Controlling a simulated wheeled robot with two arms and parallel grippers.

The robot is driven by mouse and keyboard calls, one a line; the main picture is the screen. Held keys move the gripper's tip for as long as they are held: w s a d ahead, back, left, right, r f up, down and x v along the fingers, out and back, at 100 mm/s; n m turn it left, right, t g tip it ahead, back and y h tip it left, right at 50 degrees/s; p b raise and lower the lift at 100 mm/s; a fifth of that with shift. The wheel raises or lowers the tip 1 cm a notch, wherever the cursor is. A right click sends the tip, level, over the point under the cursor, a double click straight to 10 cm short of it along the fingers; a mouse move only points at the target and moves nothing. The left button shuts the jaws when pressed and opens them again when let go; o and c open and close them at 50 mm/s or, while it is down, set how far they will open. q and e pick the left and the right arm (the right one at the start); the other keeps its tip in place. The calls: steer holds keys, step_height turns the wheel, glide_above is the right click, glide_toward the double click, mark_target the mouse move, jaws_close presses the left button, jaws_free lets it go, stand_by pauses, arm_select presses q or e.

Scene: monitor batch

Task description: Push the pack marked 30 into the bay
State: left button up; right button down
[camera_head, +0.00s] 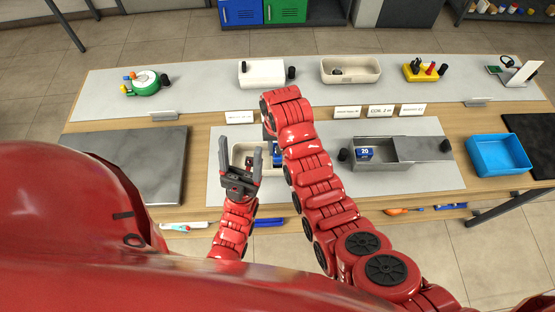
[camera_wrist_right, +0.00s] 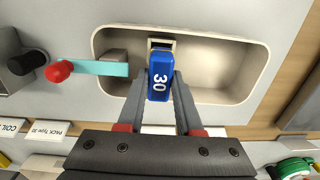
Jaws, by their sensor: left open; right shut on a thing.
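The blue pack marked 30 (camera_wrist_right: 158,84) is between the fingers of my right gripper (camera_wrist_right: 160,90), which is shut on it in the right wrist view. The pack's far end is at a small pale slot (camera_wrist_right: 161,45) at the wall of a beige recessed bay (camera_wrist_right: 225,52). I cannot tell how deep it sits. In the head view a bit of blue (camera_head: 278,152) shows beside my right arm, which hides most of the right gripper. My left gripper (camera_head: 240,157) is open and empty, in front of or over the beige bay.
A teal lever with a red knob (camera_wrist_right: 58,71) lies left of the slot, near a black knob (camera_wrist_right: 23,64). A pack marked 20 (camera_head: 365,154) sits in a grey metal box (camera_head: 397,172). A blue tray (camera_head: 498,155) stands right; a dark plate (camera_head: 140,165) lies left.

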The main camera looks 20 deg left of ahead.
steer(key=shift+f+b, duration=0.95)
steer(key=shift+f, duration=0.6)
stand_by(1.0)
steer(key=c, duration=0.5)
jaws_free()
steer(key=shift+r, duration=0.15)
steer(key=shift+r, duration=0.3)
step_height(320, 180, up, 4)
steer(key=shift+f, duration=0.25)
step_height(320, 180, up, 13)
steer(key=p, duration=1.1)
steer(key=shift+p, duration=0.3)
